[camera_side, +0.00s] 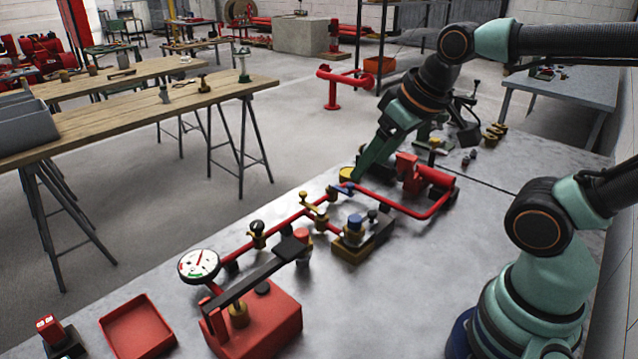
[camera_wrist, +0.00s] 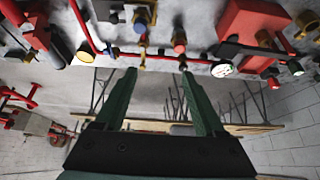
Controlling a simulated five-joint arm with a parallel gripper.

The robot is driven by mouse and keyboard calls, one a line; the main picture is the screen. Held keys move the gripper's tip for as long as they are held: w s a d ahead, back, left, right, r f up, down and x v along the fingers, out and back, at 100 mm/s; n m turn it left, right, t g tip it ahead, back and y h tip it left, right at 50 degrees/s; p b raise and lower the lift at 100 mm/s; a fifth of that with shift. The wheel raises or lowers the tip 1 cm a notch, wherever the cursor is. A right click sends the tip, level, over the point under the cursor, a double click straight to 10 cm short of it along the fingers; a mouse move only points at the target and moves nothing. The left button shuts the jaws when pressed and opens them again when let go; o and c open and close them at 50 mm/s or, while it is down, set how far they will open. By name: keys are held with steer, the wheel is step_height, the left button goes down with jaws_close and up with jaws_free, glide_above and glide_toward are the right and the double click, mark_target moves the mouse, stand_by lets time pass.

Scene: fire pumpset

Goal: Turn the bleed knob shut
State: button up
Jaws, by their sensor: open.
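The red pumpset pipework (camera_side: 290,222) runs along the grey bench and carries several small knobs and valves. They include a black knob on brass (camera_side: 257,228), a brass valve (camera_side: 318,212), a red-topped fitting (camera_side: 302,240) and a blue-topped brass fitting (camera_side: 354,225). I cannot tell which one is the bleed knob. My gripper (camera_side: 362,172) is over the back edge of the bench, near a yellow round part (camera_side: 346,175). In the wrist view, its two green fingers (camera_wrist: 157,74) are apart with nothing held, pointing towards the pipe and its fittings.
A white-faced gauge (camera_side: 199,264) and a red pump box (camera_side: 260,322) with a long black lever (camera_side: 262,272) stand at the near left. A red tray (camera_side: 138,328) lies beside them. A red pump unit (camera_side: 428,178) is at the far end.

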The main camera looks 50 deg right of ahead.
steer(key=w+a+f, duration=0.2)
steer(key=w+a, duration=0.2)
steer(key=w, duration=0.5)
steer(key=n+g, duration=0.1)
steer(key=n, duration=0.1)
glide_toward(257, 225)
steer(key=shift+y, duration=0.4)
steer(key=x, duration=0.5)
steer(key=d+x, duration=0.1)
steer(key=x, duration=0.2)
steer(key=shift+w+f, duration=0.1)
steer(key=shift+w, duration=0.1)
steer(key=shift+c, duration=0.4)
jaws_close()
steer(key=shift+a+m, duration=0.15)
steer(key=shift+m, duration=0.75)
steer(key=shift+s, duration=0.1)
steer(key=shift+o, duration=0.4)
jaws_free()
